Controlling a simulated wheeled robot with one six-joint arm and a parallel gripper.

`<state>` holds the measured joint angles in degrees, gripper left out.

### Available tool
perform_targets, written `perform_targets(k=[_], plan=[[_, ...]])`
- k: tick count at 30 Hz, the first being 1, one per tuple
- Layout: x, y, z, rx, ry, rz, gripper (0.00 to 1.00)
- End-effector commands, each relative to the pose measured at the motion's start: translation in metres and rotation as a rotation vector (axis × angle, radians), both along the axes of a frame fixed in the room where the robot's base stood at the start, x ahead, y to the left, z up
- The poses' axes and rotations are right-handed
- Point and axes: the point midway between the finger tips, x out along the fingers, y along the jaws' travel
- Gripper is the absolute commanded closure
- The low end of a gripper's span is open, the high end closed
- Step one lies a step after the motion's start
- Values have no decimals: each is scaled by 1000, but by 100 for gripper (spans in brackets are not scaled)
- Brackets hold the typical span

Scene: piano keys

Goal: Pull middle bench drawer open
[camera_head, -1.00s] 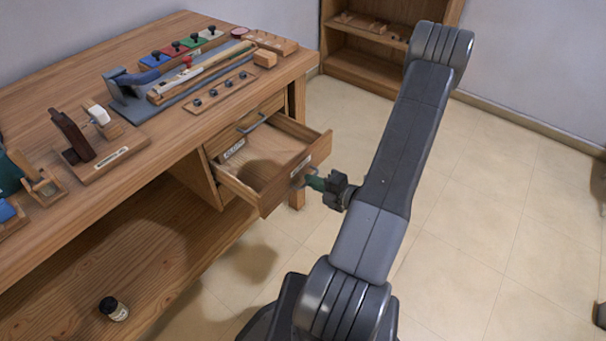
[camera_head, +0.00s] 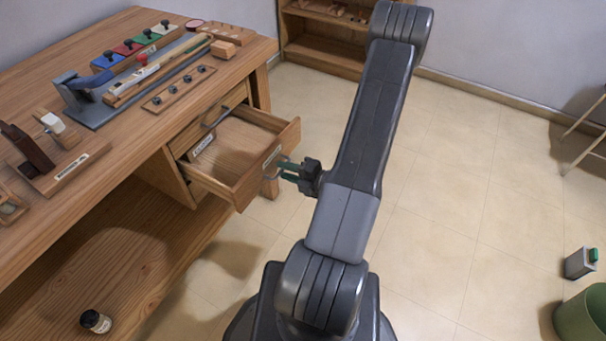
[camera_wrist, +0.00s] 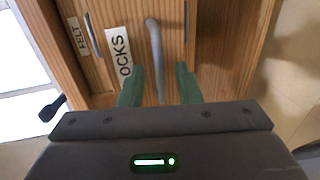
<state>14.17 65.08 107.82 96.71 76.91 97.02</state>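A wooden bench drawer (camera_head: 222,178) is pulled well out of the workbench (camera_head: 120,205), below another drawer front with a grey handle (camera_head: 215,118). My gripper (camera_head: 286,172) is just outside this drawer front. Its two green fingers (camera_wrist: 158,88) are spread, one on each side of the handle's line, with visible gaps. Whether the tips still reach around the handle is hard to tell.
The bench top holds a plane (camera_head: 30,150), coloured blocks and a row of pegs (camera_head: 180,88). A small jar (camera_head: 95,321) lies on the lower shelf. A shelf unit (camera_head: 325,40) stands behind.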

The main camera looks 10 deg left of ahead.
Motion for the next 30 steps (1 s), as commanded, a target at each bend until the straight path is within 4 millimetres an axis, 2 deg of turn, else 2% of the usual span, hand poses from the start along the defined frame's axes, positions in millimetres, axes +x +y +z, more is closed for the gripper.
perform_targets(k=[5, 18, 24, 30], plan=[[-8, -21, 6, 0, 0, -5, 70], [-37, -93, 23, 0, 0, -6, 70], [-46, -114, 27, 0, -1, -3, 70], [-50, -121, 28, 0, 0, -1, 70]])
